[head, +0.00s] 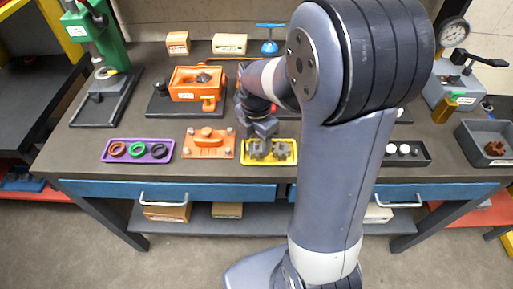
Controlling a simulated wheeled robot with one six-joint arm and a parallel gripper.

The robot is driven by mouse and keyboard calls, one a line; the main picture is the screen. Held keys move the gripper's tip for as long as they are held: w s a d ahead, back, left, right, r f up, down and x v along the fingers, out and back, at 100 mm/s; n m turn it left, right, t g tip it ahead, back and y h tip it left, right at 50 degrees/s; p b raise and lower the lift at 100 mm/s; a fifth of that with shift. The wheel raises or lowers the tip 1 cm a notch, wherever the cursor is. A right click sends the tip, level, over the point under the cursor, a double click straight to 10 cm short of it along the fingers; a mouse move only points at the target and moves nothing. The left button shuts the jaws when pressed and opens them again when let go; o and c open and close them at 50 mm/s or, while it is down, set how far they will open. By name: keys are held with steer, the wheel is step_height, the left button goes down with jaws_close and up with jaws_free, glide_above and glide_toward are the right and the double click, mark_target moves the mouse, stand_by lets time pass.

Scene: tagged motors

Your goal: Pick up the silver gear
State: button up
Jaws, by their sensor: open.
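A yellow tray (270,162) lies near the front edge of the bench. In it are grey, toothed shapes that look like silver gears, one towards the right (281,151) and one towards the left (258,152). My gripper (262,140) points down just over the left part of this tray, with the jaws open. It partly covers the left gear. I cannot tell whether the fingers touch a gear or stand around it.
Left of the tray are an orange cover plate (209,153) and a purple tray (163,155) with rings. Behind stands an orange housing (183,80). Right are a black tray (421,160) with white parts and a grey bin (478,133). My arm hides the bench's middle right.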

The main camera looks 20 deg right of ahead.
steer(key=shift+f, duration=0.7)
steer(key=shift+c, duration=0.5)
steer(key=c, duration=0.8)
steer(key=shift+o, duration=0.2)
steer(key=shift+r, duration=0.15)
